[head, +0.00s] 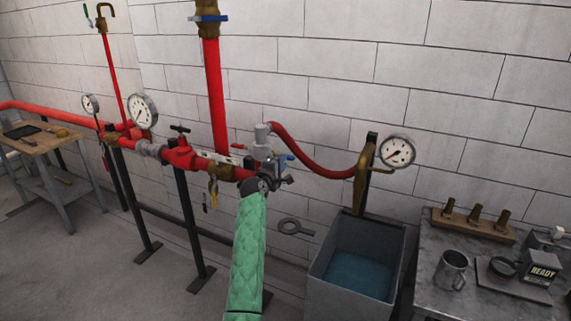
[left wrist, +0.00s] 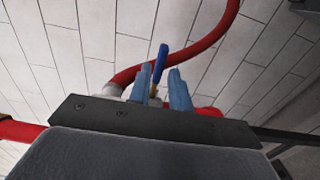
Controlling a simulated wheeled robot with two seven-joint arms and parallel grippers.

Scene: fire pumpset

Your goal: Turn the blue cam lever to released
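The blue cam lever (head: 284,160) sits on the grey coupling (head: 262,142) at the end of the red pipe, where the curved red hose joins. In the left wrist view the lever (left wrist: 161,60) stands up between the two blue-grey fingers of my left gripper (left wrist: 159,72), with a visible gap between the fingers. In the head view my left gripper (head: 274,177) is close below the lever, at the end of my green-sleeved arm, and partly covers the coupling. Whether a finger touches the lever I cannot tell. My right gripper is out of view.
The red hose (head: 302,162) curves right to a bracket with a gauge (head: 397,152) above a water tank (head: 354,262). A red valve (head: 180,152) is on the pipe to the left. A grey bench (head: 435,240) stands at the right.

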